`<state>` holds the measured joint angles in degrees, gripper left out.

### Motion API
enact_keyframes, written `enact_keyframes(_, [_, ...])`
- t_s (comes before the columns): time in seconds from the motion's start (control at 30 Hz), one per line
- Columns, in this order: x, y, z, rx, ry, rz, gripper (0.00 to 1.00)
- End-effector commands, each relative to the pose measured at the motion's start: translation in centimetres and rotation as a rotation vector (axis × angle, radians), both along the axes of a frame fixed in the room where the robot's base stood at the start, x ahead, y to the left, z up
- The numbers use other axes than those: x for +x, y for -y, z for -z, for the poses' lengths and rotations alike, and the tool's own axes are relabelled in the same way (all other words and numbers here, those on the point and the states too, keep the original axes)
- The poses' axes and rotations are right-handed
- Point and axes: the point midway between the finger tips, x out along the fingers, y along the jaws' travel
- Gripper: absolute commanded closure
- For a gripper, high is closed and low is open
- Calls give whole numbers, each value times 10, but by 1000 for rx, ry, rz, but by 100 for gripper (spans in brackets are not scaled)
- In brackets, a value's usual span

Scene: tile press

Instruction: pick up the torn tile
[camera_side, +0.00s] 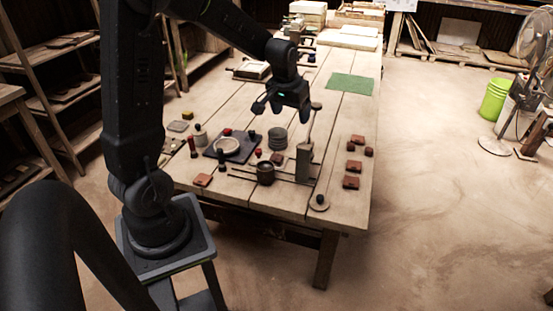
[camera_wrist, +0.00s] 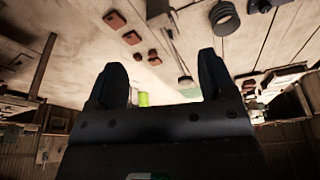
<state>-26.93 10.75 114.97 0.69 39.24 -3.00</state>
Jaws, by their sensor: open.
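Several small red-brown tiles lie on the wooden table; I cannot tell which one is torn. On the right side are tiles (camera_side: 354,166) and (camera_side: 351,182), with smaller pieces near them. Another tile (camera_side: 202,180) lies at the front left. The wrist view shows red-brown tiles (camera_wrist: 114,19) and (camera_wrist: 132,37) at the upper left, beyond my fingers. My gripper (camera_side: 282,110) hangs above the middle of the table, pointing down, apart from every tile. Its two fingers are spread with nothing between them in the wrist view (camera_wrist: 160,72).
A lever press (camera_side: 304,162) stands near the tiles, with a dark pot (camera_side: 265,173) to its left. A grey ribbed cylinder (camera_side: 277,139) stands below my gripper. A dark board with a round dish (camera_side: 227,146) lies left. A green mat (camera_side: 349,84) lies behind.

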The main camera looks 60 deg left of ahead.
Motion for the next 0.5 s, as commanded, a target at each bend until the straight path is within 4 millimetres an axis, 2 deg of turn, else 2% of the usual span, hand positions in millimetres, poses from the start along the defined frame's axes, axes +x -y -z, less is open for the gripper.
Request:
enact_keyframes(0.03, [6,-23,22,-14,-25,-46,23])
enact_keyframes(0.2, [13,-83,81,-42,-67,-162,23])
enact_keyframes(0.33, [11,-110,112,-57,-86,-217,23])
enact_keyframes(0.5, [9,-123,131,-65,-94,-242,23])
